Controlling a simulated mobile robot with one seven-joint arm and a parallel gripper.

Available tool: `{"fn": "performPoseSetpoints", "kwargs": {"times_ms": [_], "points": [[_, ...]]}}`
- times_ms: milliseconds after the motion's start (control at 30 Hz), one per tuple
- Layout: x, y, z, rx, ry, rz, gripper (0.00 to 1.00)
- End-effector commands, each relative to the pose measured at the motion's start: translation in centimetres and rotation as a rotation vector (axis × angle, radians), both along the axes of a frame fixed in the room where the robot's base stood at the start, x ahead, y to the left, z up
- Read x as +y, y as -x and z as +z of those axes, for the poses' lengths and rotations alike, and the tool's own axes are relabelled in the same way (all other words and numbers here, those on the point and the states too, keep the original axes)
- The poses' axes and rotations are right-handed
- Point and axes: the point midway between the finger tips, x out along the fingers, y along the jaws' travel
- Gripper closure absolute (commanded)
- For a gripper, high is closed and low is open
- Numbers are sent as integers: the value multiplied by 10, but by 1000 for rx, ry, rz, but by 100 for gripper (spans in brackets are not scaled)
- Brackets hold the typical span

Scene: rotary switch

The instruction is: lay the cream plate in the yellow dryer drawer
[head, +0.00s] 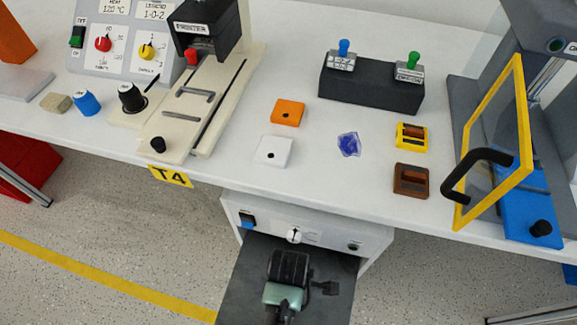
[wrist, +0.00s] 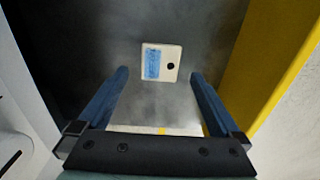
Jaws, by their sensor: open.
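The cream plate (wrist: 174,53) shows in the wrist view, a small square with a blue patch and a black dot. It lies flat on the dark floor of the open drawer (wrist: 95,20), which has a yellow edge (wrist: 262,60) along the right. My gripper (wrist: 159,73) is open above it, with one finger on each side and visible gaps between fingers and plate. In the head view my gripper (head: 290,295) hangs over the dark drawer (head: 250,290) below the white cabinet. It hides the plate there.
The white cabinet front (head: 330,235) with its knobs stands just behind my gripper, under the table edge. On the table (head: 230,180) are an orange plate (head: 288,108), a white plate (head: 265,148), a blue piece (head: 349,144) and a yellow-framed door (head: 487,150). Speckled floor is open on the left.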

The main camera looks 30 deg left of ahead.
Motion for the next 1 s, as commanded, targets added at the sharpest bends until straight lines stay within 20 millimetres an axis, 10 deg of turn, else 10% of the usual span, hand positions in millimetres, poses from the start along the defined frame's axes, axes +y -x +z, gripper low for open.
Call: {"fn": "performPoseSetpoints", "kwargs": {"times_ms": [400,1000], "points": [[0,0,75,-1,0,0,0],[0,0,80,0,0,0,0]]}}
